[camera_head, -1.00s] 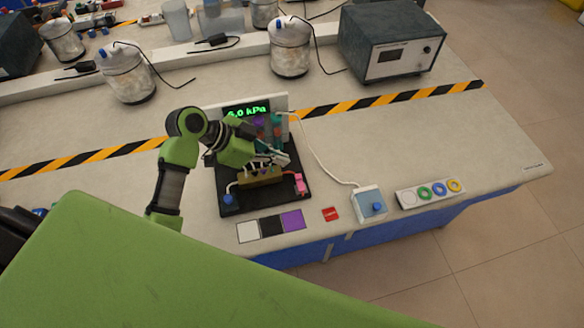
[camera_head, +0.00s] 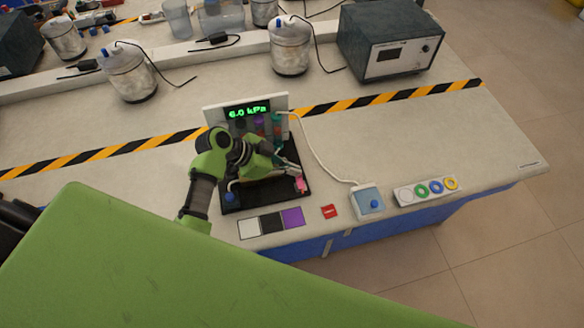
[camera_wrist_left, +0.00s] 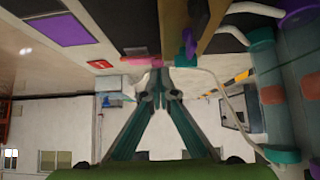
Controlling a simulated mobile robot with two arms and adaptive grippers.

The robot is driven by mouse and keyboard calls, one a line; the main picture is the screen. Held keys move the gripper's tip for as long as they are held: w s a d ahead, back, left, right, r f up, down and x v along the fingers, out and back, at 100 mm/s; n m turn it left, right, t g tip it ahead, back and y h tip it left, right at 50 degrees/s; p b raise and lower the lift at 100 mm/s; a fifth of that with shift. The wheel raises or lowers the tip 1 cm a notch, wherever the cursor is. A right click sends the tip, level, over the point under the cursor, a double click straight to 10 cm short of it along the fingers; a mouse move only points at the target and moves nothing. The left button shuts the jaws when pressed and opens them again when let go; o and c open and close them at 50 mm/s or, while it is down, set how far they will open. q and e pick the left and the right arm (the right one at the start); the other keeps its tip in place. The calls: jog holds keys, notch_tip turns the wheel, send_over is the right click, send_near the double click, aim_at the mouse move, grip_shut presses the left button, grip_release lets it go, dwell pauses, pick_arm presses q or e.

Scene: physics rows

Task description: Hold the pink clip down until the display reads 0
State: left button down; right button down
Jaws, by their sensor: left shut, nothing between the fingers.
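The pink clip (camera_head: 301,186) is at the right front of the black base of the apparatus. It also shows in the left wrist view (camera_wrist_left: 138,61), beside my fingertips. The lit green display (camera_head: 249,112) at the back of the apparatus appears to read 6.0 kPa. My left gripper (camera_head: 296,170) is shut and empty, its tips right by the pink clip; I cannot tell whether they touch it. The tips also show in the left wrist view (camera_wrist_left: 158,70). My left arm hides much of the apparatus. My right gripper is not in view.
A blue box with a button (camera_head: 367,203) is joined to the apparatus by a white tube. A red tag (camera_head: 329,211) and a row of white, black and purple squares (camera_head: 271,223) lie near the front edge. A strip with coloured rings (camera_head: 428,190) lies at the right.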

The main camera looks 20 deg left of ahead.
pick_arm(q)
jog(key=shift+w+a+f+g+h+b, duration=0.15)
jog(key=shift+f+g+h+b, duration=0.15)
jog(key=shift+f+g+b, duration=0.15)
jog(key=shift+n, duration=0.3)
jog(key=shift+s+f, duration=0.25)
dwell(4.1)
